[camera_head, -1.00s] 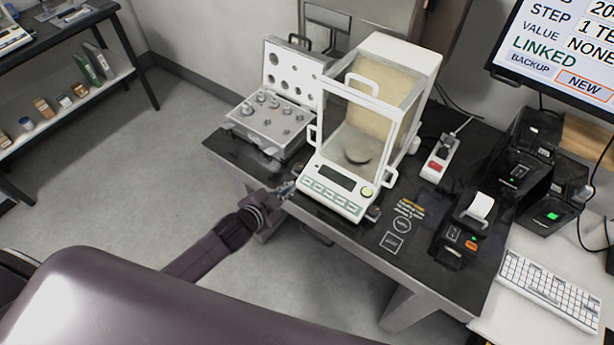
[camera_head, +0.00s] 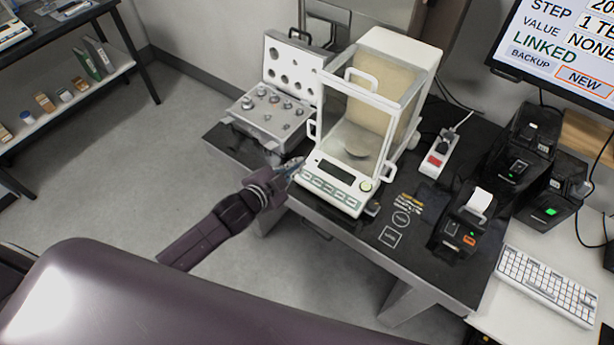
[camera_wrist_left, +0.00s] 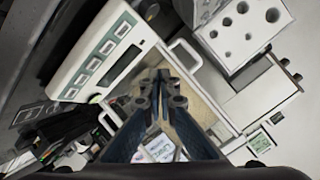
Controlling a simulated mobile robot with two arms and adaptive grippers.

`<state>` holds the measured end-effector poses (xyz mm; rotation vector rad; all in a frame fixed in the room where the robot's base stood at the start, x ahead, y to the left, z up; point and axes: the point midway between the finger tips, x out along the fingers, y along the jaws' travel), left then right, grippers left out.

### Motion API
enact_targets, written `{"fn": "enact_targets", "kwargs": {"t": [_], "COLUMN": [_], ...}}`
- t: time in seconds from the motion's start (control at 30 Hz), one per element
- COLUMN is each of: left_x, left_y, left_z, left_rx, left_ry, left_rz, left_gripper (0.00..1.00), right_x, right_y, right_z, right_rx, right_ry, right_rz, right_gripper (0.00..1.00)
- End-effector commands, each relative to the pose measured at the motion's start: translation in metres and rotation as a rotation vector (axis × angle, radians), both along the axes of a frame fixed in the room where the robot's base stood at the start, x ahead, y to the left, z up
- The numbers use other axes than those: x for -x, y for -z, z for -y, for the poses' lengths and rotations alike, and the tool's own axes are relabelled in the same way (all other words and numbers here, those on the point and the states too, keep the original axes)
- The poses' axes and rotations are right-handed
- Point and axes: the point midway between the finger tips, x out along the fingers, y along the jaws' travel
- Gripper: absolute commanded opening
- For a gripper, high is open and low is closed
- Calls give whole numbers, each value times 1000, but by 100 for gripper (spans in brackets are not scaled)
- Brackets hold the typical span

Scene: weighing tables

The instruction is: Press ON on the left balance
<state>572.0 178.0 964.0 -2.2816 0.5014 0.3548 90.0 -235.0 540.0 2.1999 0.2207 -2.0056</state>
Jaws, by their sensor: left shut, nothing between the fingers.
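A white balance with a glass draft shield (camera_head: 372,128) stands on the black table. Its sloped front panel (camera_head: 320,196) has a dark display (camera_head: 334,171), a row of green-edged keys (camera_head: 331,190) and a round yellow-green button (camera_head: 366,185). The panel also shows in the left wrist view (camera_wrist_left: 84,66), at the upper left. My left gripper (camera_head: 297,164) is shut and empty, at the left end of the panel; whether it touches cannot be told. Its fingers (camera_wrist_left: 160,84) point up the middle of the wrist view. The key labels are too small to read. My right gripper is out of view.
An open weight case (camera_head: 268,113) stands close behind and left of my left gripper. A power strip (camera_head: 440,155), a small printer (camera_head: 466,224) and a keyboard (camera_head: 545,285) lie to the right. Another balance (camera_head: 12,32) shows at the far left. The floor left of the table is clear.

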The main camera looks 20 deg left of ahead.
Motion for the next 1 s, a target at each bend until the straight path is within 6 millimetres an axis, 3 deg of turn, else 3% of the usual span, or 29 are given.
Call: {"fn": "enact_targets", "kwargs": {"t": [0.4,0.6,1.0], "left_x": [-18,-25,-26], "left_y": [58,72,73], "left_z": [7,9,10], "left_rx": [0,0,0], "left_ry": [1,0,0], "left_rz": [1,0,0], "left_gripper": [0,0,0], "right_x": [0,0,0], "right_y": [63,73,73], "right_z": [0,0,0], "right_rx": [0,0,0], "right_ry": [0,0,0], "right_rz": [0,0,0], "right_gripper": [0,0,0]}}
